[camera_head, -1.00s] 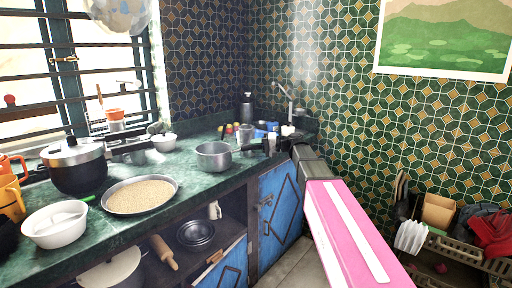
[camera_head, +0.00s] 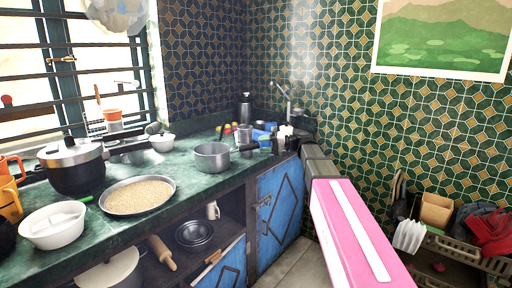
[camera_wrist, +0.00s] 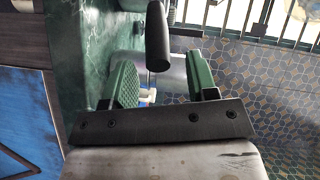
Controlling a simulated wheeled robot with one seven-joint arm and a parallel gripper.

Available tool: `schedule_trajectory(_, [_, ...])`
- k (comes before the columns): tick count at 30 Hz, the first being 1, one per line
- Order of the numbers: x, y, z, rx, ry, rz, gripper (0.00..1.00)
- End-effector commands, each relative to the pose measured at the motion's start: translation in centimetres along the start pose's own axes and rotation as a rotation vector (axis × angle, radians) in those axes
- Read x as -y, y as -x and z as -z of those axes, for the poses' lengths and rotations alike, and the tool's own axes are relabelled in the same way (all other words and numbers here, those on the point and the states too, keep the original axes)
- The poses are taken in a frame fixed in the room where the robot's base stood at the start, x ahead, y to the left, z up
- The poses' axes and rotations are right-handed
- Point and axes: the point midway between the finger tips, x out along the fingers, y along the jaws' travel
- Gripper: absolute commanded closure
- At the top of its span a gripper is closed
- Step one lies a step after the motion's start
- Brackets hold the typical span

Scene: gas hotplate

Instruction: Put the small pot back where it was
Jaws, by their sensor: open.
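The small pot (camera_head: 212,157) is grey metal with a dark handle (camera_head: 248,147) that points right. It stands upright on the green counter, near its front edge, in the head view. My gripper (camera_head: 281,140) is to the right of the handle's end, small and partly lost among the things behind it. In the wrist view my gripper (camera_wrist: 161,70) has its two green-padded fingers spread apart. The dark handle (camera_wrist: 157,42) shows ahead, in line with the gap between them, and the fingers do not grip it.
A round pan of grain (camera_head: 138,194), a white bowl (camera_head: 53,225) and a pressure cooker (camera_head: 76,165) stand on the counter to the left. Cups and bottles (camera_head: 243,133) stand behind the pot near the tap (camera_head: 287,97). Blue cabinet doors (camera_head: 281,205) are below.

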Motion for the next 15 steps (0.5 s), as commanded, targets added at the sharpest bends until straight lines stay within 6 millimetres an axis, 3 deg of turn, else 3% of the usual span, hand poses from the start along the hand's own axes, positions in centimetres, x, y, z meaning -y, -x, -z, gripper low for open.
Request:
schedule_trajectory(7, [0.0, 5.0, 0.0, -0.002, 0.0, 0.0, 0.47])
schedule_trajectory(15, [0.0, 7.4, 0.0, 0.0, 0.0, 0.0, 0.47])
